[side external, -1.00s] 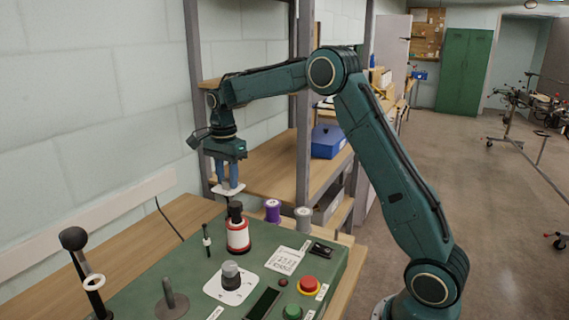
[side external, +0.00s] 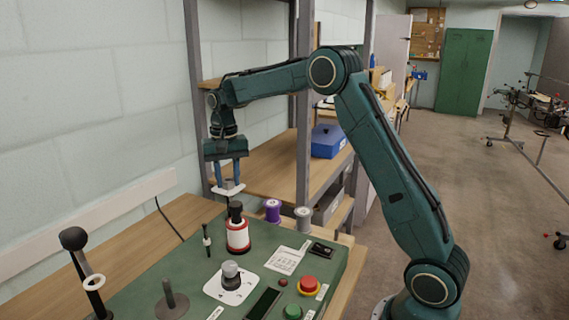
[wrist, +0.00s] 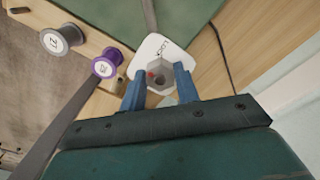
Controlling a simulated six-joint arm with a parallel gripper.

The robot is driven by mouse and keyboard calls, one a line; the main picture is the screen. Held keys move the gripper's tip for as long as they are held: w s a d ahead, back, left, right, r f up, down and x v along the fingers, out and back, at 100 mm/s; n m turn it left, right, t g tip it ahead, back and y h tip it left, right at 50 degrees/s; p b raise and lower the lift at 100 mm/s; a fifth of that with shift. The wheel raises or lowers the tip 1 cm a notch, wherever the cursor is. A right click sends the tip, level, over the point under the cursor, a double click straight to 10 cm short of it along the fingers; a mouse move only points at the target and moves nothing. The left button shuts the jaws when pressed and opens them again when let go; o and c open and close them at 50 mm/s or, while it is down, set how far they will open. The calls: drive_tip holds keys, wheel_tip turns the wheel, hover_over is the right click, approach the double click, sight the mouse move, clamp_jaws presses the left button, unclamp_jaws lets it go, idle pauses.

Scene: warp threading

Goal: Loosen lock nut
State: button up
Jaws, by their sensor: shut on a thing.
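The lock nut (wrist: 160,74) is a grey hexagonal nut with a red mark on one side, in the wrist view. It sits at a white plate (wrist: 147,48) that reads LOCK. My gripper (wrist: 160,80) has its two blue fingers on opposite sides of the nut, shut on it. In the side view my gripper (side external: 228,183) points straight down at the white plate (side external: 228,191), behind the green console. The nut itself is hidden or too small to make out there.
A red and white cylinder with a black top (side external: 238,236) stands on the green console (side external: 190,250), close in front of the plate. A purple spool (side external: 272,211) and a grey spool (side external: 303,218) stand to the right. Wooden shelving (side external: 270,165) rises behind.

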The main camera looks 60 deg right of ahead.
sight(228, 180)
drive_tip(key=n, duration=0.5)
drive_tip(key=shift+r+n, duration=0.1)
drive_tip(key=shift+n, duration=0.2)
drive_tip(key=n, duration=0.5)
drive_tip(key=shift+d+n, duration=0.1)
drive_tip(key=shift+n, duration=0.3)
drive_tip(key=o, duration=1)
drive_tip(key=shift+r, duration=6.9)
